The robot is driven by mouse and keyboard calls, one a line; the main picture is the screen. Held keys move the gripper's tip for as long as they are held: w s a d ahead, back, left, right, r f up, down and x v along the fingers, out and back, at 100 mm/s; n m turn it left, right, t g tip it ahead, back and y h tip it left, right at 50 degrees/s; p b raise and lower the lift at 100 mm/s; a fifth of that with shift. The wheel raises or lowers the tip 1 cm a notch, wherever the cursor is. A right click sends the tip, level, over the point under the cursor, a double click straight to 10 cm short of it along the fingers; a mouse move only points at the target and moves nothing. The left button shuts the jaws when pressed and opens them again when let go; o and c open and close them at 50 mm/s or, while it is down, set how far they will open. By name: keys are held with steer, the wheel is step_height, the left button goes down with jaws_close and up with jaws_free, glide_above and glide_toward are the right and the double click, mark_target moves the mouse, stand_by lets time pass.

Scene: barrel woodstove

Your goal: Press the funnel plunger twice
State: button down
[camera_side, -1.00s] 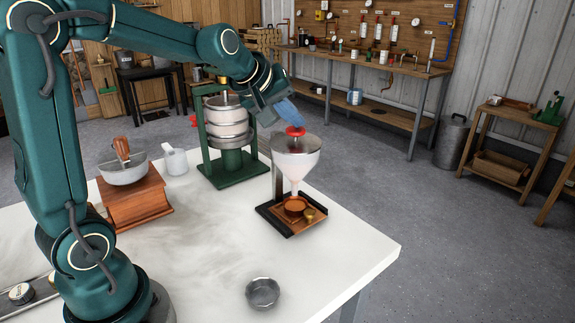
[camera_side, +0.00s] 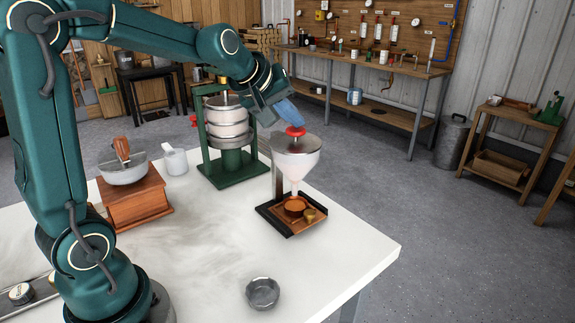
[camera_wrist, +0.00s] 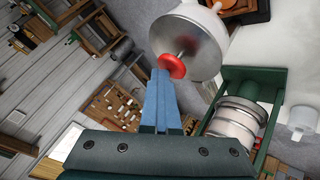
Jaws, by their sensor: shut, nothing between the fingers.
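A white funnel (camera_side: 298,165) with a grey lid stands in a dark stand (camera_side: 275,182) near the table's far right edge. Its red plunger knob (camera_side: 295,131) sticks up above the lid. My gripper (camera_side: 295,123) is shut and empty, its blue fingers pointing down with the tips at the top of the knob. In the wrist view the fingertips (camera_wrist: 160,72) meet the near edge of the red knob (camera_wrist: 172,66), and the metal rod shows between knob and lid. I cannot tell for certain whether they touch. A brown cup (camera_side: 294,206) sits below the funnel spout.
A green press with stacked white containers (camera_side: 228,138) stands close left of the funnel. The front of the table is mostly clear.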

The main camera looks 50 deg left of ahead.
mark_target(291, 134)
steer(key=shift+s+d+f, duration=0.15)
steer(key=shift+s+f, duration=0.15)
steer(key=shift+f, duration=0.5)
steer(key=shift+s+d+f, duration=0.1)
steer(key=shift+s+f, duration=0.1)
steer(key=shift+f, duration=0.45)
steer(key=shift+s+d+f, duration=0.1)
steer(key=shift+s+f, duration=0.1)
steer(key=shift+s, duration=0.05)
steer(key=shift+w+r, duration=0.1)
steer(key=shift+r, duration=3.1)
